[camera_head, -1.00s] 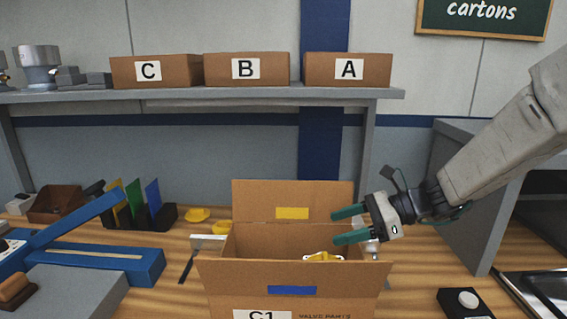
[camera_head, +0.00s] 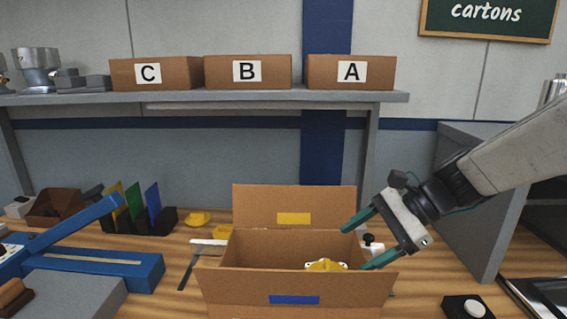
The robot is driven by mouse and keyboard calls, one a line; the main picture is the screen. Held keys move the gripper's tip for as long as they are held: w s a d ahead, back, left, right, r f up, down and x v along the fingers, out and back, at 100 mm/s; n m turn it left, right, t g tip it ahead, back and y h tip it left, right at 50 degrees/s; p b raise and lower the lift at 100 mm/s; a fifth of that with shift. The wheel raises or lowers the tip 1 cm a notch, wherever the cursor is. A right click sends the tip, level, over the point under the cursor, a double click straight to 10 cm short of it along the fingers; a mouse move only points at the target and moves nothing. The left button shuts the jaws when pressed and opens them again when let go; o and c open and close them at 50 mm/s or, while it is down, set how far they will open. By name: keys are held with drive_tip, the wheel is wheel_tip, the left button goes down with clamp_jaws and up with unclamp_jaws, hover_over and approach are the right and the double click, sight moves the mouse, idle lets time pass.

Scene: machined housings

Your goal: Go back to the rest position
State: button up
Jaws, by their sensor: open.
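My gripper (camera_head: 362,246) is open, with its two green fingers spread and pointing left and down. It hangs at the right side of the open carton (camera_head: 240,287), close to the right wall; I cannot tell whether it touches it. A yellow and white part (camera_head: 326,265) lies inside the carton toward the right. The carton's flaps are up, with a yellow label on the back one and a blue label on the front one. My arm comes in from the right edge.
Cartons C (camera_head: 150,73), B (camera_head: 248,72) and A (camera_head: 350,72) stand on the shelf (camera_head: 260,97) behind. A black button box (camera_head: 467,307) is at front right, beside a grey panel (camera_head: 470,200).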

drive_tip(key=s+d+r+n+t+h, duration=0.55)
drive_tip(key=s+d+n+h, duration=0.55)
drive_tip(key=n, duration=0.3)
drive_tip(key=s+f+g+y, duration=0.1)
drive_tip(key=s+f+g, duration=0.3)
drive_tip(key=s, duration=0.4)
drive_tip(key=shift+s+d+f+g, duration=0.15)
drive_tip(key=shift+d+f+g, duration=0.05)
drive_tip(key=shift+d+g, duration=0.25)
idle(0.5)
